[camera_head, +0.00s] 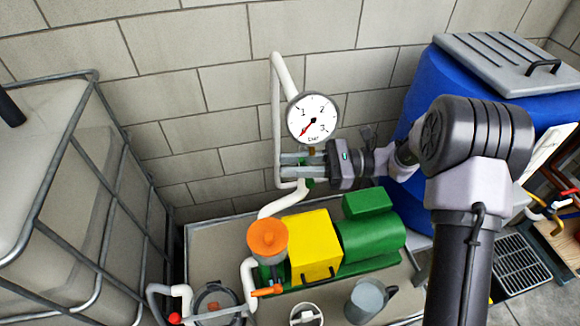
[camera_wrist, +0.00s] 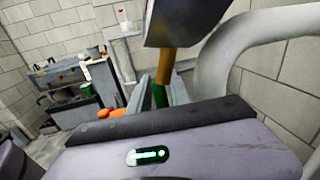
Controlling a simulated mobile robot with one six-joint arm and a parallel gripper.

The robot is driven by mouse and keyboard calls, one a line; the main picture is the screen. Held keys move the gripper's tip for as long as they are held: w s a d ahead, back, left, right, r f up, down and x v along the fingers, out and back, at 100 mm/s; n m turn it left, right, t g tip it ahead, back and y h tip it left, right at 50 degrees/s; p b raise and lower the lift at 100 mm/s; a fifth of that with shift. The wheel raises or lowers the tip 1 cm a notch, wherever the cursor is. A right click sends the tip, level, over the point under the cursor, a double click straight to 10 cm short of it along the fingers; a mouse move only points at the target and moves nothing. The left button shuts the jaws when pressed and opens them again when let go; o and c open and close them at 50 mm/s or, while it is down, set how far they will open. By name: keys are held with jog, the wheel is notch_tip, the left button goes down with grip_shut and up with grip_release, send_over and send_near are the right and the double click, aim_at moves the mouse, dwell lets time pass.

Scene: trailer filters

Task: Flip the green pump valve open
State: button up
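The green valve (camera_head: 308,182) sits on the white pipe below the round pressure gauge (camera_head: 313,118), mostly hidden by my gripper (camera_head: 292,166). My gripper reaches in from the right, with its two fingers apart on either side of the valve. In the wrist view a green part (camera_wrist: 160,95) shows between the fingers, under a brass-coloured stem (camera_wrist: 167,65). I cannot tell whether a finger touches it, or how the valve handle is turned. The gauge needle points to the lower left.
The white pipe (camera_head: 276,110) rises close to the fingers. Below stands a pump with a yellow block (camera_head: 312,245), green motor (camera_head: 370,235) and orange cap (camera_head: 267,238). A grey jug (camera_head: 368,300) stands in front. A blue barrel (camera_head: 425,85) is at right, a caged tank (camera_head: 60,180) at left.

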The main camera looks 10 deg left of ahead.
jog(key=shift+s+a, duration=0.1)
jog(key=shift+a, duration=0.2)
grip_shut()
dwell(1.3)
